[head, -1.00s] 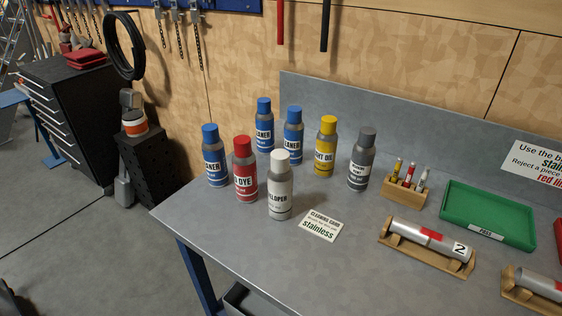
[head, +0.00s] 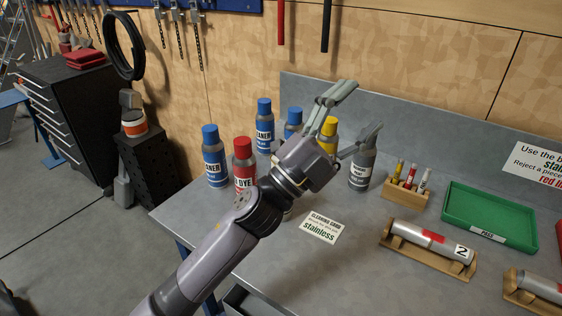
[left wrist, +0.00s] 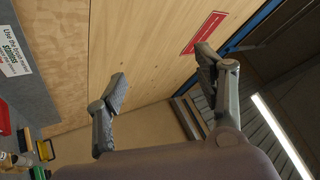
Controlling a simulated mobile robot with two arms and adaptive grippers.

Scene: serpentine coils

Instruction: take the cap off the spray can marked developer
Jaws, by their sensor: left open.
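The white developer can, seen at the front of the group of cans a second ago, is now hidden almost wholly behind my left arm in the head view. My left gripper (head: 360,110) is open and empty, raised above the bench over the cans, its fingers pointing up and to the right. In the left wrist view the two spread fingers (left wrist: 161,70) have only the wall and ceiling beyond them. My right gripper is not in view.
Close by stand a red dye can (head: 243,160), a blue cleaner can (head: 214,165), other blue cans, a partly covered yellow can (head: 330,128) and a grey can (head: 361,172). A card (head: 320,227) lies in front. A green tray (head: 520,238) is at right.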

